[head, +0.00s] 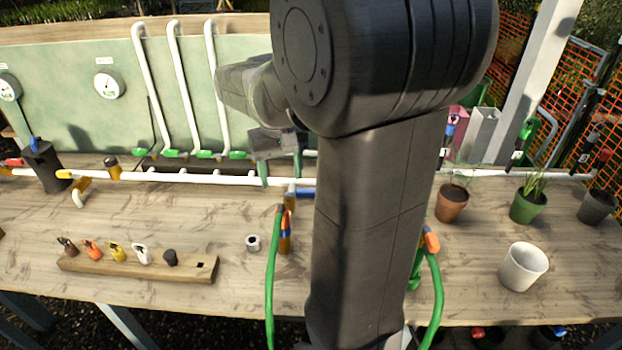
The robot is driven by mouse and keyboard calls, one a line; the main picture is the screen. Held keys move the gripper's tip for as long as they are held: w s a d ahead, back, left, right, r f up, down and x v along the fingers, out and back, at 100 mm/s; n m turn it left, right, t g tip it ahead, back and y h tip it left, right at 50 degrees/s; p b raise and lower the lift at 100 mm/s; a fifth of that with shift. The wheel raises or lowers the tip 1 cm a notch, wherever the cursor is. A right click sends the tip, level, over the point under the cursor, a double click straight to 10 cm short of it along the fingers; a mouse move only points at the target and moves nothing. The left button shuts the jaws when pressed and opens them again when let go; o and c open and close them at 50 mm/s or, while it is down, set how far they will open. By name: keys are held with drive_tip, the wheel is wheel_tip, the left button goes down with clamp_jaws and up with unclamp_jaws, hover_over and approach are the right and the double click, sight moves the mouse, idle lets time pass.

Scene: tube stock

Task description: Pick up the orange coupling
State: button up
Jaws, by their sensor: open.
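The orange coupling (91,250) stands in the long wooden rack (190,269) at the front left of the bench. A brown one (67,247) is to its left, and a yellow one (116,252) to its right. My gripper (281,174) is open, with its fingers pointing down near the white pipe at mid-bench. It is well behind and to the right of the orange coupling, and apart from it. I see nothing between the fingers. My arm hides part of the bench's middle.
A white fitting (142,254) and a black one (170,257) share the rack. A small white ring (253,242) and a green hose (271,285) are to its right. A white pipe (225,179) crosses behind. A white pot (523,267) stands at right.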

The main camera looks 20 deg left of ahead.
sight(282, 214)
drive_tip(key=shift+w+a+f, duration=0.3)
drive_tip(key=shift+w+a, duration=0.15)
drive_tip(key=shift+w, duration=0.05)
drive_tip(key=f, duration=0.4)
drive_tip(key=f+p, duration=0.1)
drive_tip(key=f, duration=0.7)
drive_tip(key=shift+s+d+f, duration=0.15)
drive_tip(key=shift+s+f, duration=0.15)
drive_tip(key=shift+f, duration=0.1)
drive_tip(key=c, duration=1.1)
